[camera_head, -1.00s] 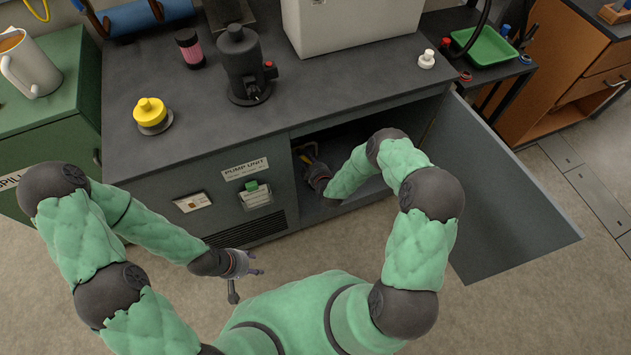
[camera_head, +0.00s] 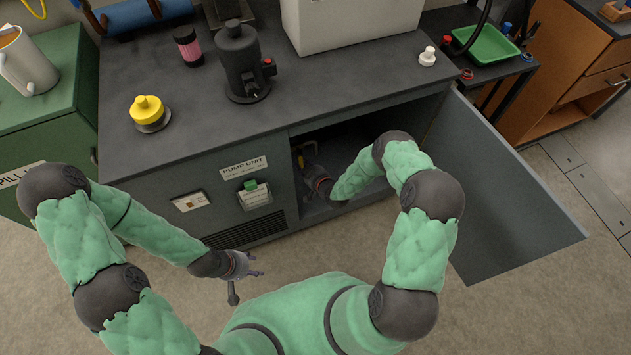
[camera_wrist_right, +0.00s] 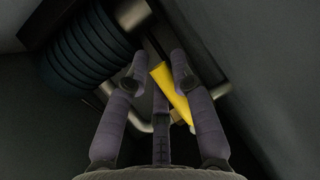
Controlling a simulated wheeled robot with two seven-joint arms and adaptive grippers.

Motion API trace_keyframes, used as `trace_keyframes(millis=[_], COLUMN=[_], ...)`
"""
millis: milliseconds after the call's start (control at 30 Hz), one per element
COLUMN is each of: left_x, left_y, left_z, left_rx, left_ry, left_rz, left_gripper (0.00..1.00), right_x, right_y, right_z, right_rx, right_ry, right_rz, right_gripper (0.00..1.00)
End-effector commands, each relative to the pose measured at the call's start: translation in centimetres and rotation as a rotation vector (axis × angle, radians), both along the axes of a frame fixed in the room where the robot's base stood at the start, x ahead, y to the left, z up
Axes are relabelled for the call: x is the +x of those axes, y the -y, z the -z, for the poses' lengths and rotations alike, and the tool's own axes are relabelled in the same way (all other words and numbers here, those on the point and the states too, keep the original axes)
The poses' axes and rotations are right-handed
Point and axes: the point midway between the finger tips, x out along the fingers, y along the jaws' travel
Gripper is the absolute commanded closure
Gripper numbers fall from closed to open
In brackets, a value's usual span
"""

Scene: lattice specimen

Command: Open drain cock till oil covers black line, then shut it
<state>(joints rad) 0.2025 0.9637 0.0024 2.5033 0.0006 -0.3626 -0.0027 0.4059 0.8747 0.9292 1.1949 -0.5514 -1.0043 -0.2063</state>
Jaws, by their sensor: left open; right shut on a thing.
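The yellow lever (camera_wrist_right: 172,88) of the drain cock lies between the fingers of my right gripper (camera_wrist_right: 160,68), which is shut on it. It slants down to the right in the right wrist view, beside a bent metal pipe (camera_wrist_right: 142,123). In the head view my right gripper (camera_head: 322,184) reaches into the open cabinet under the bench, with a bit of yellow (camera_head: 305,147) just beyond it. My left gripper (camera_head: 246,269) is open and empty in front of the cabinet. I cannot make out the oil level or a black line.
The pump cabinet (camera_head: 170,172) has its door (camera_head: 500,200) swung open to the right. A black ribbed cylinder (camera_wrist_right: 85,52) is close to my right gripper. On the bench top stand a dark pump (camera_head: 242,62) and a yellow-capped part (camera_head: 148,112). Floor in front is clear.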

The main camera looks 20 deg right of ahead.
Motion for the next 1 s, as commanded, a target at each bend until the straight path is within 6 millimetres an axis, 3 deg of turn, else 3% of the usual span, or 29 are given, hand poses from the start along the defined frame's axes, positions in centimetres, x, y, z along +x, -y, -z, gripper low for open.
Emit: trace_keyframes(millis=[167,200,267,300,733,1000], left_x=[0.0,0.0,0.0,0.0,0.0,0.0], left_y=[0.0,0.0,0.0,0.0,0.0,0.0], left_z=[0.0,0.0,0.0,0.0,0.0,0.0], left_rx=[0.000,0.000,0.000,0.000,0.000,0.000], left_ry=[0.000,0.000,0.000,0.000,0.000,0.000], left_rz=[0.000,0.000,0.000,0.000,0.000,0.000], left_gripper=[0.51,0.51,0.51,0.51,0.51,0.51], right_x=[0.3,0.3,0.3,0.2,-0.6,-4.4], right_y=[-0.1,-0.1,-0.1,-0.1,0.1,1.2], right_z=[-0.3,-0.3,-0.3,-0.3,-0.3,-1.9], right_rx=[-0.002,-0.003,-0.003,-0.003,-0.002,-0.002], right_ry=[0.009,0.009,0.008,0.007,0.001,0.000], right_rz=[-0.002,-0.002,-0.004,-0.004,-0.002,-0.001], right_gripper=[1.00,0.67,0.50,0.48,0.48,0.48])
